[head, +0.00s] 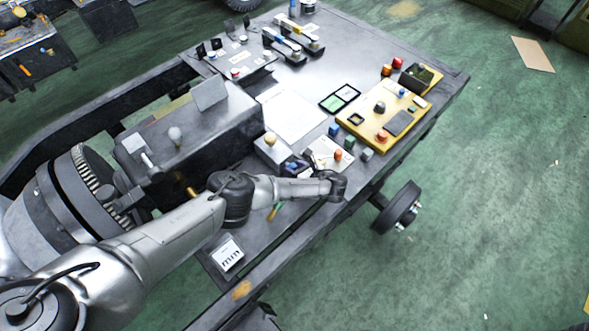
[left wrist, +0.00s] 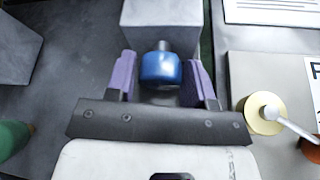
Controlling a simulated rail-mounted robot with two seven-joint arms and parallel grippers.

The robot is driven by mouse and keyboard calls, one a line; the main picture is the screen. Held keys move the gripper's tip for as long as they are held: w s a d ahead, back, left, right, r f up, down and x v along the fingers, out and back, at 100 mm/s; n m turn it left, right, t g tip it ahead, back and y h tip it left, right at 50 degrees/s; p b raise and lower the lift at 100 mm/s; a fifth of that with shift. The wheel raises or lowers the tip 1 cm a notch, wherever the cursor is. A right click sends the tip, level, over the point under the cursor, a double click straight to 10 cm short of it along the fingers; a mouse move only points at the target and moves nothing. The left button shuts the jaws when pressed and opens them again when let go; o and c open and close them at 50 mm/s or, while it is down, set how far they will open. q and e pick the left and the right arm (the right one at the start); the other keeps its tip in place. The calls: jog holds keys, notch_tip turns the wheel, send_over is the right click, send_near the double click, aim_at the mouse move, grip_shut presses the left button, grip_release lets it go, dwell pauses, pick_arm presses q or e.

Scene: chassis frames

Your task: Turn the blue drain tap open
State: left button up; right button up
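In the left wrist view the blue drain tap (left wrist: 161,70) is a short, rounded blue knob on a metal stem, in front of a grey block (left wrist: 162,15). My left gripper (left wrist: 161,78) is open, with one purple finger on each side of the tap. A narrow gap shows on the left; on the right I cannot tell whether finger and tap touch. In the head view my left gripper (head: 297,165) is low over the workbench, partly hidden by its wrist, and the tap cannot be made out clearly. My right gripper is not in view.
A yellow knob with a pale lever (left wrist: 264,112) stands close to the right finger in the left wrist view. An orange knob (head: 338,155), a green block (head: 349,143) and a yellow panel (head: 385,118) lie beyond. A white sheet (head: 293,115) lies flat behind.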

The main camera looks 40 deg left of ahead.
pick_arm(q)
jog(key=c, duration=0.5)
jog(key=shift+r+n+p, duration=0.2)
jog(key=shift+n+p, duration=0.1)
jog(key=shift+p, duration=0.45)
jog(key=shift+c, duration=0.2)
jog(key=shift+s+n+t+p, duration=0.15)
jog(key=shift+n+t+p, duration=0.4)
jog(key=shift+p, duration=0.2)
jog(key=shift+n+t+h+p, duration=0.35)
jog(key=shift+n+p, duration=0.1)
jog(key=shift+p, duration=0.1)
jog(key=shift+f+n+t+p, duration=0.1)
jog(key=shift+n+t+p, duration=0.5)
jog(key=shift+n+p, duration=0.1)
jog(key=shift+n, duration=0.3)
jog(key=shift+t, duration=0.3)
jog(key=o, duration=0.9)
jog(key=shift+f, duration=0.1)
